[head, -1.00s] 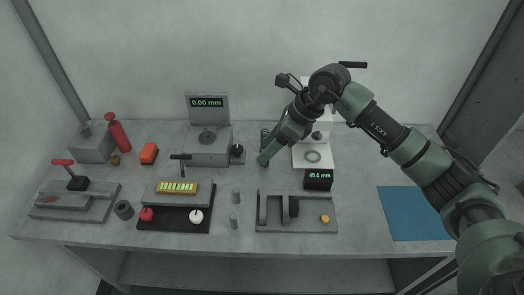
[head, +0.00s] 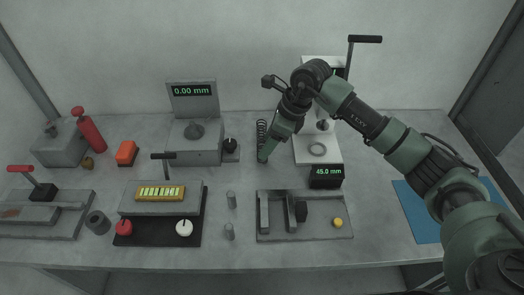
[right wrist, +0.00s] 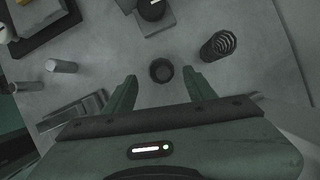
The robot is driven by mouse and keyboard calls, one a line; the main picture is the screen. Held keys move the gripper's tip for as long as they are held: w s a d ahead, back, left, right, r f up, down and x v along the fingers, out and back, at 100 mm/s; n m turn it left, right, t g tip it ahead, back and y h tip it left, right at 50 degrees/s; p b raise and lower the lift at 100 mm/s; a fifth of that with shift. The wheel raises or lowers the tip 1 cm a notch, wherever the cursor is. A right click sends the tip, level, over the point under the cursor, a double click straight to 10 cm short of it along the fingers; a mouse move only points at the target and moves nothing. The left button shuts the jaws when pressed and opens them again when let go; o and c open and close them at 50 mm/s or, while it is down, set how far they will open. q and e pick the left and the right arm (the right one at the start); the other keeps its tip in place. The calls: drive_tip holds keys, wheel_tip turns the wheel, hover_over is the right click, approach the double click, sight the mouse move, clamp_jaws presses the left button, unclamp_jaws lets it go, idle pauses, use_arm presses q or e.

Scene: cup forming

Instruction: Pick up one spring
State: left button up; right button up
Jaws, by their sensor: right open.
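A dark coil spring (head: 261,132) stands upright at the back of the bench, left of the white-based press. It also shows in the right wrist view (right wrist: 218,45), up and to the right of the fingers. I cannot tell whether this is another spring. My left gripper is not in view.
The press (head: 317,149) with its lever and a 45.0 mm display (head: 326,177) stands close on the right. A 0.00 mm gauge (head: 195,143) is on the left. Small grey cylinders (head: 230,200) and a grey fixture (head: 320,232) are in front. A blue mat (head: 421,222) lies right.

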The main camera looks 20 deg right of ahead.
sight(257, 159)
drive_tip(key=p+x, duration=0.1)
drive_tip(key=x, duration=0.3)
drive_tip(key=shift+w+f, duration=0.2)
drive_tip(key=shift+f, duration=0.15)
clamp_jaws()
